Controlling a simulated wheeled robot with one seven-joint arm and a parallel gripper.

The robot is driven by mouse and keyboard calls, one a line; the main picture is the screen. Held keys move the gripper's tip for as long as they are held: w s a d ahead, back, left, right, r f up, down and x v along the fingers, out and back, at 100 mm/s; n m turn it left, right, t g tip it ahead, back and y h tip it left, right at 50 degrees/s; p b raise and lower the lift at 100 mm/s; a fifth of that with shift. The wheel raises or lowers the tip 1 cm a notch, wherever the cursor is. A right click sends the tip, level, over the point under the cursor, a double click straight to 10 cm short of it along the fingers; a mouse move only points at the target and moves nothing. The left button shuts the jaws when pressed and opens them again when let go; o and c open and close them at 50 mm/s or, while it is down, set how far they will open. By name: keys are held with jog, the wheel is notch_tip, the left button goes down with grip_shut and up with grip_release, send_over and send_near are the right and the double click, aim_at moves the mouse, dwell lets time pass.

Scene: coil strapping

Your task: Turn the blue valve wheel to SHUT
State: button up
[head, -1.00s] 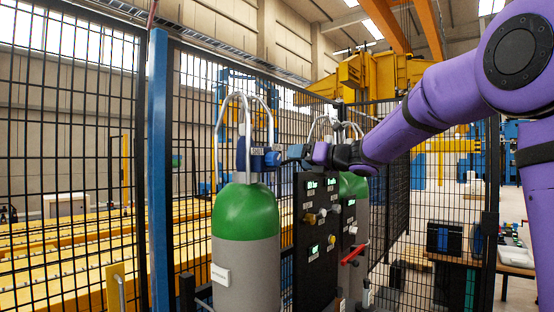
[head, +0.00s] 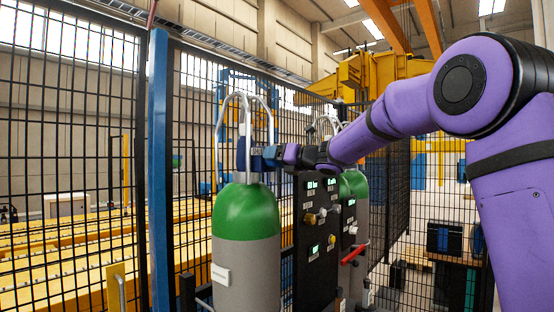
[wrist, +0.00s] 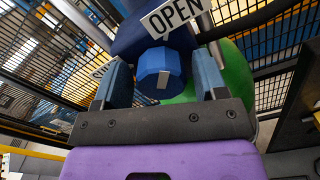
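The blue valve wheel (wrist: 160,70) is a faceted knob in the middle of the wrist view, with a pale mark on its lower edge. A white OPEN sign (wrist: 172,15) is just above it, and a second sign (wrist: 102,72), partly covered, is to the left. My gripper (wrist: 161,62) is open, with one finger on each side of the wheel; small gaps show, so it does not grip. In the head view my gripper (head: 273,156) is at the dark blue valve body (head: 249,156) atop the green-shouldered gas cylinder (head: 246,212), and hides the wheel.
A dark panel (head: 313,270) with lit displays and knobs stands right of the cylinder. A second green cylinder (head: 354,185) is behind it, with a red handle (head: 354,252) nearby. White guard tubes (head: 246,110) arch over the valve. Black mesh fencing (head: 80,150) stands around.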

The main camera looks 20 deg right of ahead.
jog(key=c, duration=0.6)
jog(key=shift+c, duration=0.2)
jog(key=shift+n, duration=0.4)
jog(key=n, duration=0.2)
jog(key=shift+a+n, duration=0.1)
jog(key=shift+n, duration=0.3)
jog(key=n, duration=0.4)
jog(key=shift+s+a+n, duration=0.1)
jog(key=shift+n, duration=0.2)
jog(key=n, duration=0.6)
jog(key=shift+s+a+f, duration=0.1)
jog(key=n, duration=0.5)
jog(key=shift+f+n, duration=0.15)
jog(key=shift+n, duration=0.15)
